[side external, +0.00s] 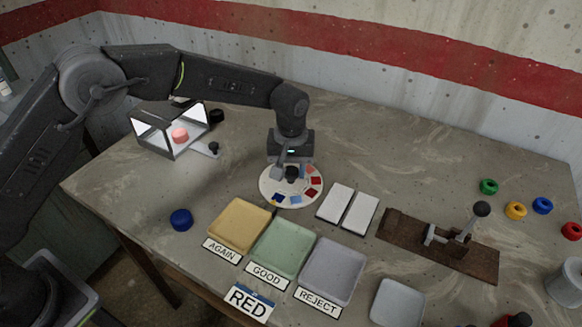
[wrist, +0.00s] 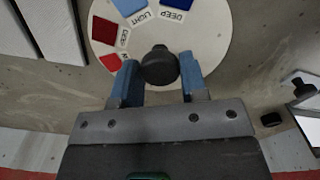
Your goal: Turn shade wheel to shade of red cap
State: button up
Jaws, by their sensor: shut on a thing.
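The shade wheel (side external: 269,192) is a white disc with red, salmon and blue swatches around its rim, lying on the table. In the wrist view the wheel (wrist: 214,42) shows blue and red swatches with words such as DEEP and LIGHT. My gripper (side external: 291,171) points down over the wheel. In the wrist view my gripper's blue fingers (wrist: 160,76) are shut on the wheel's black centre knob (wrist: 158,64), one on each side. A pale red cap (side external: 180,135) sits inside the lit box (side external: 149,141) at the left.
A blue cap (side external: 181,219) stands left of the yellow AGAIN tray (side external: 238,225), with the green GOOD tray (side external: 283,249) and grey REJECT tray (side external: 332,270) beside it. Coloured rings lie far right.

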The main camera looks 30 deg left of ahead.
grip_shut()
